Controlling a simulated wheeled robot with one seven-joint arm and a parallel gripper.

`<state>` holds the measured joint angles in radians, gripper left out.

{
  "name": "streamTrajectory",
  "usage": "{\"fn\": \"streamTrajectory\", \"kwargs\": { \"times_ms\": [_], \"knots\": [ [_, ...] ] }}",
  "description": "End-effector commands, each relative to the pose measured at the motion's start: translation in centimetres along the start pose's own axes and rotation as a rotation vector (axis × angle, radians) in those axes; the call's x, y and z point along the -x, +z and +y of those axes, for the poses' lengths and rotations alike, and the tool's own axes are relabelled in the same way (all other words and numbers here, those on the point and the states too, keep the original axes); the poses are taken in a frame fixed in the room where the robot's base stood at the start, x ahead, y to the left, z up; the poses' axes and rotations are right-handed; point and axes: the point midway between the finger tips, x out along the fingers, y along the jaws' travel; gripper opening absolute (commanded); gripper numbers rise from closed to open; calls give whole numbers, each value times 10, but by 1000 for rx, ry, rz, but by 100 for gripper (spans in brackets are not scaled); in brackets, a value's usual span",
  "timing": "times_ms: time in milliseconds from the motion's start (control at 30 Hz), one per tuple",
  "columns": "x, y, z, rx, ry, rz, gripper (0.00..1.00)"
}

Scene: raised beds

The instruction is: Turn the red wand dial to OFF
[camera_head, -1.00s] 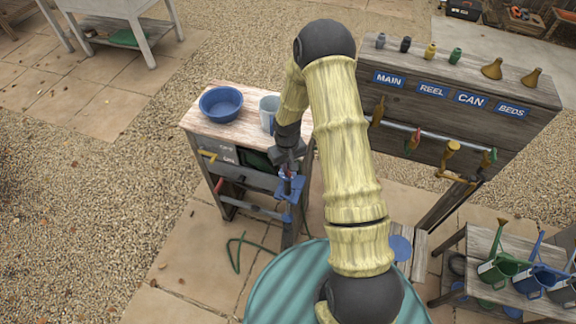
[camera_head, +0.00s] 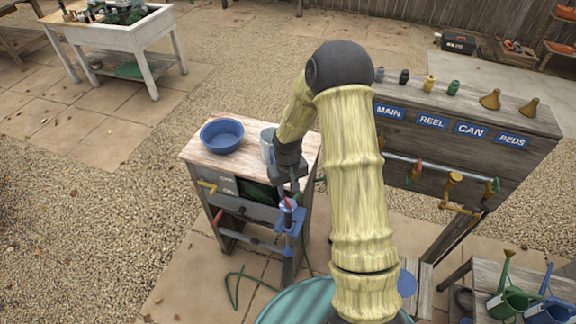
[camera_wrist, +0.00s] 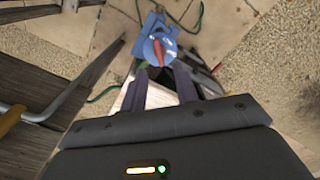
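The wand dial has a red pointer (camera_wrist: 158,52) on a round blue face with pale marks, set on a blue body (camera_wrist: 150,22). In the head view the red part (camera_head: 287,204) shows just below my gripper (camera_head: 288,188), on the blue fixture (camera_head: 291,222) at the bench's front. In the wrist view my gripper (camera_wrist: 163,72) is open, its dark fingers apart. The dial lies just beyond the fingertips, with the pointer roughly between them. Contact cannot be told. The dial's lettering is too small to read.
The wooden bench (camera_head: 193,150) carries a blue bowl (camera_head: 222,135) and a grey mug (camera_head: 267,143). To the right stands a panel with MAIN, REEL, CAN and BEDS labels (camera_head: 471,129) and pipework below. A green hose (camera_head: 238,285) lies on the paving.

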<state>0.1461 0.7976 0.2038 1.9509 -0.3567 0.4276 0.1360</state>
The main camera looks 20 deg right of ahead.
Motion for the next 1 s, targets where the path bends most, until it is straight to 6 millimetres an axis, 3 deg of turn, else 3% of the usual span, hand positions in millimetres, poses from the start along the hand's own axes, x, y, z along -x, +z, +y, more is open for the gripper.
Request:
{"fn": "streamTrajectory", "kwargs": {
  "times_ms": [600,767,1000],
  "knots": [
    [107,0,0,0,1,3,30],
    [119,1,0,0,0,0,30],
    [120,1,0,0,-1,-1,30]
  ]
}}
